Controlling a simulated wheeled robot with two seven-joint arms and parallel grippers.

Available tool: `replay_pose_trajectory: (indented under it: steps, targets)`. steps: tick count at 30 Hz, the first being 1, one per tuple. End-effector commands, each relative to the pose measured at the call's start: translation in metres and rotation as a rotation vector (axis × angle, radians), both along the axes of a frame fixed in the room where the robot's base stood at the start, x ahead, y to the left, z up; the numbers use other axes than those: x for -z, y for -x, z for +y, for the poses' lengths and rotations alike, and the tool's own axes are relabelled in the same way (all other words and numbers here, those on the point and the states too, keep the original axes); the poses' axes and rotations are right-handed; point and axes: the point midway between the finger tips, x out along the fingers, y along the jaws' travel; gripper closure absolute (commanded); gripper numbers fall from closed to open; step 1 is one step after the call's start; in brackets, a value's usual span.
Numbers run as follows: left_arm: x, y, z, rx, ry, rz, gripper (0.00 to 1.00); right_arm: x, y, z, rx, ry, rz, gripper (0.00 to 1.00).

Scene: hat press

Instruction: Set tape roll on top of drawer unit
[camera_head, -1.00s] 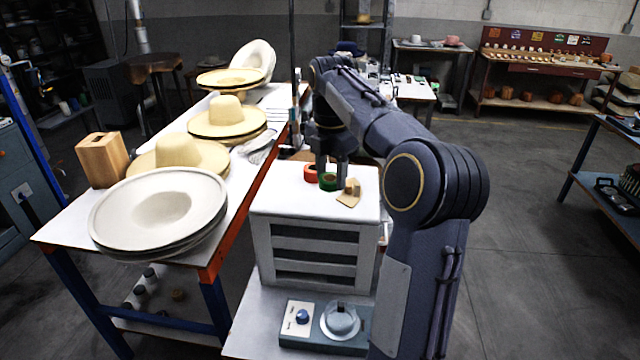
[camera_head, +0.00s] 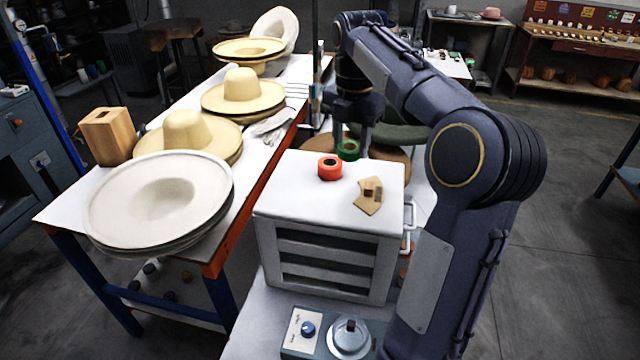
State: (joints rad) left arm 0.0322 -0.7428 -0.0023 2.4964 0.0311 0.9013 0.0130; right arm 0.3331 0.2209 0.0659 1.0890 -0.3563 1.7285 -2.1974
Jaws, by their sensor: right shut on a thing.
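The white drawer unit (camera_head: 330,232) stands on a light bench in the middle of the view. A red-orange tape roll (camera_head: 330,168) lies on its top near the back edge. My right gripper (camera_head: 350,146) reaches down from behind and is shut on a green tape roll (camera_head: 348,151). The green roll is at the back edge of the top, just behind the red-orange one. I cannot tell how high it is above the surface. My left gripper is not in view.
A tan piece with a small brown block (camera_head: 369,196) lies on the right of the unit's top. The front left of the top is clear. A dial device (camera_head: 330,335) sits in front. A table with straw hats (camera_head: 240,92) and a wooden box (camera_head: 108,135) stands at left.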

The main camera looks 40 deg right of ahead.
Motion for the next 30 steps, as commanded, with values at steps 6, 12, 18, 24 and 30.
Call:
replay_pose_trajectory:
  steps: [6, 12, 18, 24, 30]
  targets:
    - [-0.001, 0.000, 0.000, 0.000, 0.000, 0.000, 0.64, 0.036, -0.015, 0.041, -0.002, -0.001, 0.004, 0.78]
    - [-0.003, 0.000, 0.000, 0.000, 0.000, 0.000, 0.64, 0.057, -0.023, 0.058, 0.001, 0.001, 0.001, 0.78]
    - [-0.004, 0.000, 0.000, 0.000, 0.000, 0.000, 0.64, 0.074, -0.027, 0.069, 0.000, 0.000, 0.003, 0.78]
    - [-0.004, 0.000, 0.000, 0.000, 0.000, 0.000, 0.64, 0.099, -0.026, 0.067, 0.003, 0.000, 0.001, 0.78]
    - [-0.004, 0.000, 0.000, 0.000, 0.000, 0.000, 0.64, 0.100, -0.026, 0.067, 0.003, 0.001, 0.000, 0.78]
